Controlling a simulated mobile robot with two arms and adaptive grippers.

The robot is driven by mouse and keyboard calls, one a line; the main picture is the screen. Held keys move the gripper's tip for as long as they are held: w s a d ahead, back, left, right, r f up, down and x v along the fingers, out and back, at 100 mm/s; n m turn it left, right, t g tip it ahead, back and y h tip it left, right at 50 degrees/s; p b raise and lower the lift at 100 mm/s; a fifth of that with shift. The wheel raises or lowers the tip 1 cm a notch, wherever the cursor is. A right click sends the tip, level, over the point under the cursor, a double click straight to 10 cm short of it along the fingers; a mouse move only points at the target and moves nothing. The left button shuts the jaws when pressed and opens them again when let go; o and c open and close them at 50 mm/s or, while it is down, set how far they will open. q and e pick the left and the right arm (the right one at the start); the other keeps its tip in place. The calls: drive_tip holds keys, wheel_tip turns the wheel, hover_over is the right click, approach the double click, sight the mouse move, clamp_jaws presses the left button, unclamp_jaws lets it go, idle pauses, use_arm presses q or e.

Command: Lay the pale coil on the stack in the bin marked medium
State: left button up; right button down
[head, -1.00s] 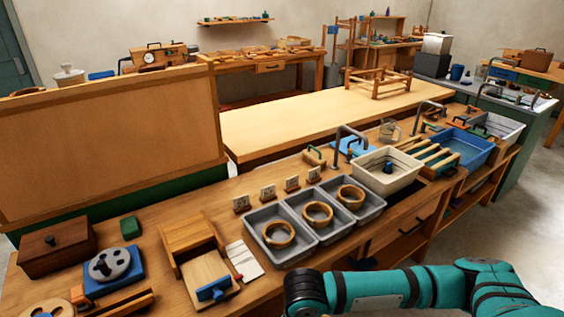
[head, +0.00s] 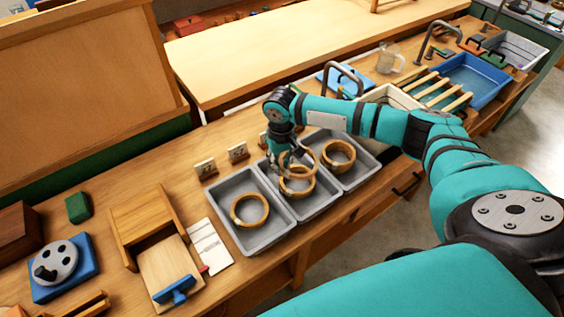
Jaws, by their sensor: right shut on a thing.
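My right gripper (head: 291,160) points down over the middle grey bin (head: 317,207), shut on a pale coil (head: 316,160). The held coil looks tilted and is partly hidden by the gripper. Just below it, a tan coil stack (head: 298,193) lies in the middle bin; I cannot tell whether the held coil touches it. The left bin (head: 226,187) holds another coil (head: 236,216), and the right bin (head: 370,162) holds one too (head: 339,168). Marked cards (head: 205,169) stand behind the bins, too small to read. My left gripper is not in view.
A white basin (head: 385,95) and a blue basin (head: 475,78) with wooden slats stand right of the bins. A wooden box with a sloping board (head: 165,268) and a white pad (head: 209,247) lie to the left. A tap (head: 345,72) rises behind.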

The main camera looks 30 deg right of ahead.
sight(282, 184)
drive_tip(key=shift+w+d+f+b, duration=0.1)
drive_tip(key=shift+w+f+b, duration=0.05)
drive_tip(key=shift+f+b, duration=0.6)
wheel_tip(282, 184, down, 3)
drive_tip(key=b, duration=0.4)
drive_tip(key=shift+f, duration=1.4)
drive_tip(key=shift+p, duration=0.35)
drive_tip(key=shift+f, duration=0.25)
drive_tip(key=c, duration=0.9)
unclamp_jaws()
drive_tip(key=shift+o, duration=0.2)
